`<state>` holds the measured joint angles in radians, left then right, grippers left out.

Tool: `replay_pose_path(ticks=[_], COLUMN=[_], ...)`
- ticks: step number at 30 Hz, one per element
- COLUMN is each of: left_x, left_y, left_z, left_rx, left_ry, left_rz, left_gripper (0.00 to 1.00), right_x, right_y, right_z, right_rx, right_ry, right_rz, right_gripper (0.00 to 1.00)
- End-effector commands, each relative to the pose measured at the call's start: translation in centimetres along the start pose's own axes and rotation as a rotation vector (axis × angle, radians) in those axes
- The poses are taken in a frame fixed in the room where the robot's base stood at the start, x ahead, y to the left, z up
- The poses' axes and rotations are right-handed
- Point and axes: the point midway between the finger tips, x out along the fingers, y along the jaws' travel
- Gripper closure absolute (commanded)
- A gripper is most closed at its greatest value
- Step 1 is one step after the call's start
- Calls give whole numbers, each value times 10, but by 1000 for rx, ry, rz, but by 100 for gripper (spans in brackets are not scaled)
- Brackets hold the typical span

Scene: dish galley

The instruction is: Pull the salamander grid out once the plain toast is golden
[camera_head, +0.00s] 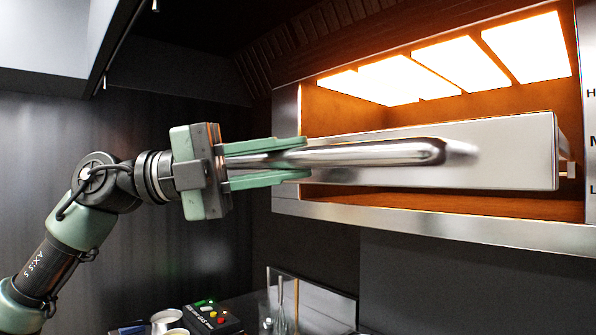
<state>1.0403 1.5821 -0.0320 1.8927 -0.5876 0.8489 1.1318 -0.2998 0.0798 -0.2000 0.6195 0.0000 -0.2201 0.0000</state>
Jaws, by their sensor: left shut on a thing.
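The salamander (430,228) is at the right, its heating panels (460,65) glowing bright and its inside lit orange. The front panel of the grid (520,135) stands across the opening, with a long chrome handle (370,153) along it. My left gripper (300,161) comes in from the left and is shut on the left part of the handle, one green finger above and one below. The toast is not visible; the front panel hides what lies behind it. My right gripper is not in view.
A cabinet (60,40) hangs at the upper left.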

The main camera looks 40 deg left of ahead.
Motion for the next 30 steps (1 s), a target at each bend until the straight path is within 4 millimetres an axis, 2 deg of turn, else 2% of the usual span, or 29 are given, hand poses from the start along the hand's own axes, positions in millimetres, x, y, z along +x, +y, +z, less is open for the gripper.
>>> replay_pose_path(ticks=[10,11,12,13,23,26,30], left_x=[-1,-1,-1,-1,-3,-13,-38], left_y=[-2,-2,-2,-2,0,3,4], left_z=[0,0,0,0,0,0,0], left_rx=[1,1,1,1,1,1,1], left_ry=[0,-1,-1,-1,-1,-4,-5], left_rz=[-3,-3,-3,-3,-2,-3,-4], left_gripper=[100,70,59,57,57,57,57], right_x=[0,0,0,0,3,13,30], right_y=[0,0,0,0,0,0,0], right_z=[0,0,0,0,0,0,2], right_rx=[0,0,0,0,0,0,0], right_ry=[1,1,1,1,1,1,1], right_rz=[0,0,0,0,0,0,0], right_gripper=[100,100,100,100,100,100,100])
